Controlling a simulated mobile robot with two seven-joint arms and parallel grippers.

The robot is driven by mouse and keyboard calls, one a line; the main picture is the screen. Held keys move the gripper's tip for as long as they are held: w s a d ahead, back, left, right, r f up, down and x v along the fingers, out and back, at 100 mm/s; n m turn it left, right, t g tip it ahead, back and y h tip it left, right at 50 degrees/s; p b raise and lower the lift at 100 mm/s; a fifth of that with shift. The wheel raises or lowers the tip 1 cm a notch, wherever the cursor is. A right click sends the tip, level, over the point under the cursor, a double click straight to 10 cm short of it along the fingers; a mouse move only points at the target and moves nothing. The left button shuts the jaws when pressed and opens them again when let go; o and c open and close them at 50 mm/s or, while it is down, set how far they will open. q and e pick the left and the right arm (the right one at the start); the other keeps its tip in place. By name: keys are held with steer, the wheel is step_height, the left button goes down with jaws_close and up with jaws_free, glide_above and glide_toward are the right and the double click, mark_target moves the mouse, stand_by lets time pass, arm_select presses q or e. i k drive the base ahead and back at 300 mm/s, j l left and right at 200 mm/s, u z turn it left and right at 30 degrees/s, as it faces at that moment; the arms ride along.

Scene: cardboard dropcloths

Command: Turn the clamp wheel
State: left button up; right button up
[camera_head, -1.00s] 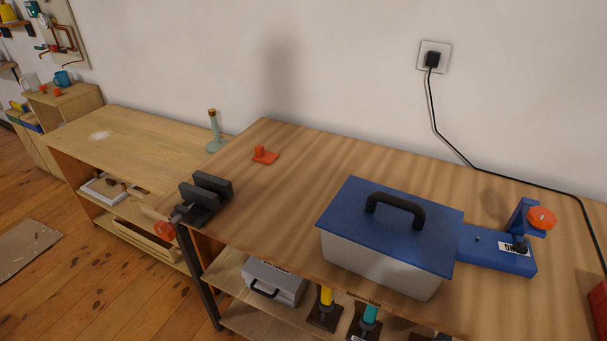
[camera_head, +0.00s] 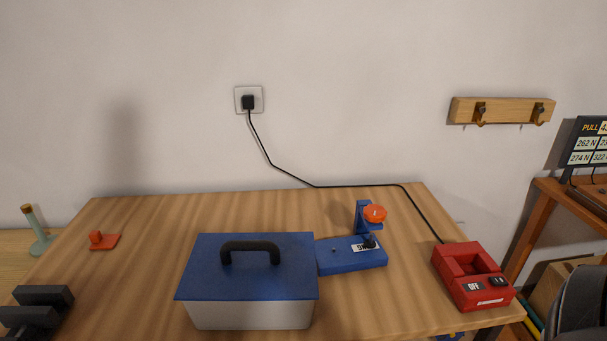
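An orange-red wheel (camera_head: 375,213) sits at the top of a blue upright on a blue clamp base (camera_head: 352,262). The base lies on the wooden workbench, right beside a toolbox, and carries a white label and a small dark knob.
The toolbox (camera_head: 248,313) has a blue lid and black handle. A red device (camera_head: 473,276) marked OFF stands at the right, its cable running to a wall socket (camera_head: 248,100). A small orange piece (camera_head: 103,240) lies at the left. The bench behind the toolbox is clear.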

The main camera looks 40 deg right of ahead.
mark_target(373, 214)
steer(key=k+z, duration=0.1)
steer(key=z, duration=1.45)
